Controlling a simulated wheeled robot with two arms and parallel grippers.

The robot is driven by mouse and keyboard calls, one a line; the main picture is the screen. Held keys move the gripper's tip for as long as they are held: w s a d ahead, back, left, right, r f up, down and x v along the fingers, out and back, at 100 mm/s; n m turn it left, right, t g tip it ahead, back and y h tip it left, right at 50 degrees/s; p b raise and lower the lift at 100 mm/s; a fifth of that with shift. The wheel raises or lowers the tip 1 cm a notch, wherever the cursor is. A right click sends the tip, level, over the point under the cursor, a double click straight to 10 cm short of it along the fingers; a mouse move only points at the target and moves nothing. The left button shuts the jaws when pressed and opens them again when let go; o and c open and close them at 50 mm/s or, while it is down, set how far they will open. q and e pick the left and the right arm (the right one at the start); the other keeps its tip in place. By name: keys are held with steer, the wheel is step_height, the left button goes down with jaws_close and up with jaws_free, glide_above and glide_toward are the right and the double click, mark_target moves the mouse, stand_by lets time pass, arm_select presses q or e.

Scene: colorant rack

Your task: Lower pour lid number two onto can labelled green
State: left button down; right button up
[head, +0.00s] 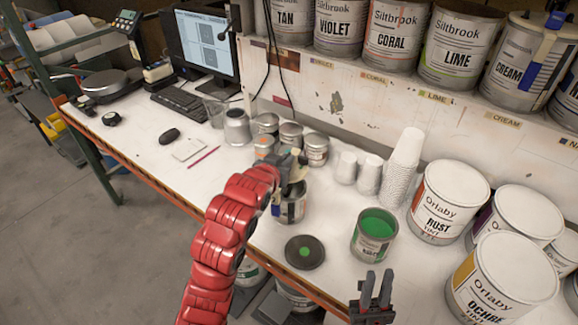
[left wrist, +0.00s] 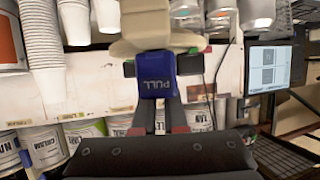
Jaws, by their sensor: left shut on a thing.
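The open can of green paint (head: 372,246) stands on the bench, its green surface bare. My left gripper (head: 286,170) is above and left of it, over a smaller can (head: 290,208). In the left wrist view, the left gripper (left wrist: 158,118) is shut on the blue PULL tab of a beige pour lid (left wrist: 152,28). My arm and gripper hide much of the lid in the head view; I cannot read its number. Whether it touches the smaller can is unclear. My right gripper (head: 373,290) is open and empty, low in front of the green can.
A dark round disc (head: 305,252) with a green dot lies left of the green can. Paper cups (head: 402,165) stand behind it, and large Orlaby tins (head: 448,202) stand to its right. Small metal cans (head: 290,135) are behind my left gripper. The bench front edge is close.

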arm_select(q)
steer(key=shift+w+a+r, duration=0.15)
steer(key=shift+a+r, duration=0.1)
steer(key=shift+r, duration=0.15)
steer(key=shift+r+p, duration=0.35)
steer(key=shift+p, duration=0.1)
steer(key=shift+d+r+p, duration=0.3)
steer(key=shift+r+p, duration=0.2)
steer(key=shift+r, duration=0.7)
steer(key=shift+a+r+p, duration=0.15)
steer(key=shift+r+p, duration=0.65)
steer(key=shift+p, duration=0.1)
steer(key=shift+r, duration=0.2)
